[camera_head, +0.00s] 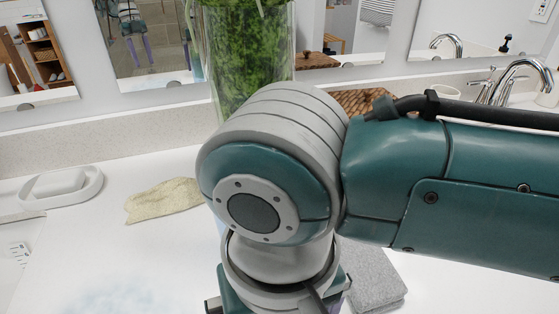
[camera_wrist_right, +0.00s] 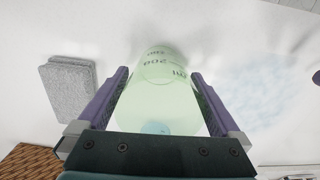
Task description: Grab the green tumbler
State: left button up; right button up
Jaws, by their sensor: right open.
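The green tumbler (camera_wrist_right: 157,95) is a pale, see-through green vessel with dark printed markings, seen in the right wrist view. It lies between the two purple fingers of my right gripper (camera_wrist_right: 160,74). The fingers are open, one on each side of the tumbler, with a narrow gap showing beside the right-hand finger; contact on the left-hand side is hard to tell. In the head view my right arm hides the tumbler and the gripper. My left gripper is in neither view.
A tall glass vase with green filling (camera_head: 245,50) stands behind my arm. A grey folded cloth (camera_head: 372,275), a beige cloth (camera_head: 160,201) and a white soap dish (camera_head: 62,186) lie on the white counter. A tap (camera_head: 515,78) is at the back right. Mirrors line the wall.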

jog(key=shift+c, duration=0.2)
jog(key=c, duration=1.2)
jog(key=shift+o, duration=0.2)
jog(key=shift+r, duration=0.15)
